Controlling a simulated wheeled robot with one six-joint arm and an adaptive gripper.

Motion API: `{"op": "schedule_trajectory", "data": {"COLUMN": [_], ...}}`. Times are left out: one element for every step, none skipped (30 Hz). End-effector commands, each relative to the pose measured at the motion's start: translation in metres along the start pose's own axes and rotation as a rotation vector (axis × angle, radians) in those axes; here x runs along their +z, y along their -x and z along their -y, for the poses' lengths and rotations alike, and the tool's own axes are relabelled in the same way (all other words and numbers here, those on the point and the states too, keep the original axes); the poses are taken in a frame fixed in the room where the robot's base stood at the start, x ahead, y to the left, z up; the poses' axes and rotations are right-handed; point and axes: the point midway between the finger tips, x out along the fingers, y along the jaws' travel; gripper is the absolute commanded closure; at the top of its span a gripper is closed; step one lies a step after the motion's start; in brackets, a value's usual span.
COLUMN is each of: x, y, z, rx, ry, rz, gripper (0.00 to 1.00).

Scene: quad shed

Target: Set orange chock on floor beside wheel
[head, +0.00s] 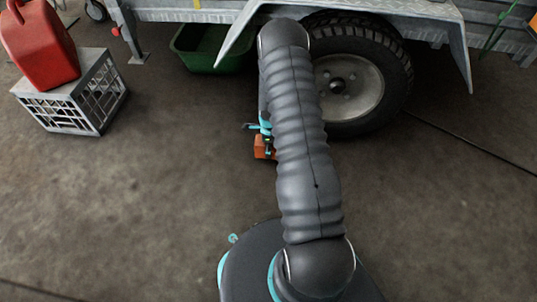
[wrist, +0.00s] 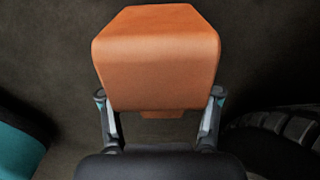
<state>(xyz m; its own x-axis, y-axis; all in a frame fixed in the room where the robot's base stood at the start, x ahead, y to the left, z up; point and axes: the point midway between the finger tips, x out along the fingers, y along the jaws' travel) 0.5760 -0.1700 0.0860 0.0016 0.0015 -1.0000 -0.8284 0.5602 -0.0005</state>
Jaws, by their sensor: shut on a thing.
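The orange chock (wrist: 156,58) fills the upper middle of the wrist view. My gripper (wrist: 160,104) is shut on it, with one finger on each side of its near end. In the head view the chock (head: 262,147) shows as a small orange patch, low near the floor, partly hidden by my arm. My gripper (head: 265,130) there is mostly hidden behind the arm. The wheel (head: 362,85), a black tyre on a grey rim, stands just right of my arm. Its tyre tread (wrist: 285,128) shows at the lower right of the wrist view. I cannot tell whether the chock touches the floor.
A green tub (head: 205,50) lies under the trailer, left of the wheel. A grey crate (head: 75,97) with a red fuel can (head: 42,45) on it stands at the left. The trailer's metal fender (head: 400,10) overhangs the wheel. The concrete floor (head: 150,190) is clear at front left.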

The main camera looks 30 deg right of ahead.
Motion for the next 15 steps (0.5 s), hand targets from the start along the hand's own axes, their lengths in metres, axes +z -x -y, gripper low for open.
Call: {"op": "schedule_trajectory", "data": {"x": [0.002, 0.002, 0.003, 0.003, 0.002, 0.002, 0.002, 0.002, 0.003, 0.003, 0.003, 0.003, 0.003, 0.003, 0.003], "y": [-0.001, -0.002, -0.004, -0.006, -0.009, -0.014, -0.018, -0.022, -0.028, -0.033, -0.036, -0.040, -0.041, -0.042, -0.042], "z": [-0.001, -0.001, -0.001, -0.002, -0.002, -0.002, -0.002, -0.002, -0.002, -0.002, -0.002, -0.002, -0.002, -0.001, -0.001], "rx": [0.000, 0.000, 0.000, 0.000, 0.001, 0.001, 0.001, 0.001, 0.001, 0.001, 0.001, 0.001, 0.001, 0.000, 0.000], "ry": [0.000, 0.000, 0.000, 0.000, 0.000, 0.000, 0.000, 0.000, 0.000, 0.000, 0.000, 0.000, 0.000, 0.000, 0.001], "rz": [0.000, 0.000, 0.000, 0.000, 0.000, 0.000, 0.000, 0.000, 0.000, 0.001, 0.001, 0.001, 0.001, 0.001, 0.001], "gripper": [0.87, 0.87, 0.87, 0.87, 0.87, 0.87, 0.87, 0.87, 0.87, 0.87, 0.87, 0.87, 0.87, 0.87, 0.87]}}
